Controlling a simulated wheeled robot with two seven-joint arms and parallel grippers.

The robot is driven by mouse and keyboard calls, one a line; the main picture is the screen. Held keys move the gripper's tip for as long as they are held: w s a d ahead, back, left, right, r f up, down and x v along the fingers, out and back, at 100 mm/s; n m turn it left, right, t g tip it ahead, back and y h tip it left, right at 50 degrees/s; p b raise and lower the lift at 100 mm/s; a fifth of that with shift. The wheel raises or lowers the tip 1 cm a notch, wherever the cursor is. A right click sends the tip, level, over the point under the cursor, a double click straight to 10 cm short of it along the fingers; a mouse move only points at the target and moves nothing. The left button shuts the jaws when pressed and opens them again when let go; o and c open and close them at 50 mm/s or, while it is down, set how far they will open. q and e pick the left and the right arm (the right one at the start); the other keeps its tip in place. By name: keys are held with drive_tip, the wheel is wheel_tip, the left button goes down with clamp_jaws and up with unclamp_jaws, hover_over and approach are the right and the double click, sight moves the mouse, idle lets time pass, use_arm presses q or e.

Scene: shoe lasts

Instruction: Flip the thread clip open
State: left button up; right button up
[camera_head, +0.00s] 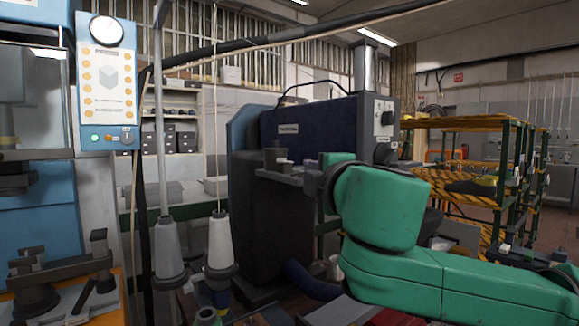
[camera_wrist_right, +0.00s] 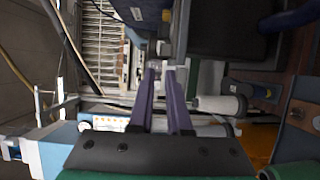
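My right arm reaches in from the right in the head view, and its green wrist hides most of the right gripper there. In the right wrist view the right gripper (camera_wrist_right: 162,70) shows two long purple fingers with a narrow gap between them. I see nothing clearly held. A small pale part (camera_wrist_right: 164,48) lies just beyond the fingertips; I cannot tell whether it is the thread clip or whether it touches them. I cannot make out the thread clip for certain in either view. My left gripper is not in view.
A grey thread cone (camera_head: 166,246) and a white thread cone (camera_head: 220,241) stand on the left, with upright rods above. The dark blue machine (camera_head: 300,132) stands behind my right wrist. A control panel (camera_head: 107,85) is at left, and a yellow-black striped rack (camera_head: 465,122) at right.

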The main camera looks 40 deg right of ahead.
drive_tip(key=p, duration=1)
approach(291, 162)
drive_tip(key=w+d+r, duration=0.1)
drive_tip(key=w, duration=0.1)
drive_tip(key=x, duration=0.3)
drive_tip(key=f+p+x, duration=0.1)
drive_tip(key=x, duration=0.1)
drive_tip(key=shift+w+d+f, duration=0.1)
drive_tip(key=shift+w+d, duration=0.2)
drive_tip(key=shift+s, duration=0.1)
drive_tip(key=shift+a, duration=0.1)
clamp_jaws()
